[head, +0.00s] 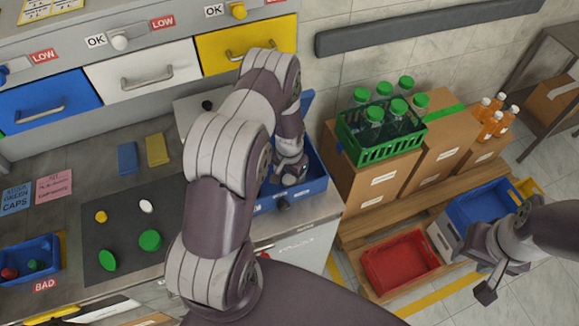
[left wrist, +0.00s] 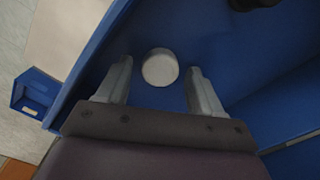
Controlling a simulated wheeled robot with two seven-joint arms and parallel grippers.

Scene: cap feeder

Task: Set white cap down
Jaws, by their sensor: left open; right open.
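A round white cap (left wrist: 160,68) lies on the floor of the blue drawer (head: 312,190), as the left wrist view shows. My left gripper (left wrist: 158,88) is open, with one finger on each side of the cap and a gap to both. In the head view my left gripper (head: 290,172) reaches down into this drawer, and the cap there is hidden. Another white cap (head: 146,206) lies on the dark mat (head: 115,220) on the counter. My right gripper (head: 488,284) is open and empty at the right, above the floor area.
A yellow cap (head: 101,217) and two green caps (head: 150,240) lie on the mat. A blue BAD tray (head: 30,256) holds caps at the left. A green crate of bottles (head: 380,130) stands on cardboard boxes. A red bin (head: 400,263) and blue bin (head: 485,208) stand on the right.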

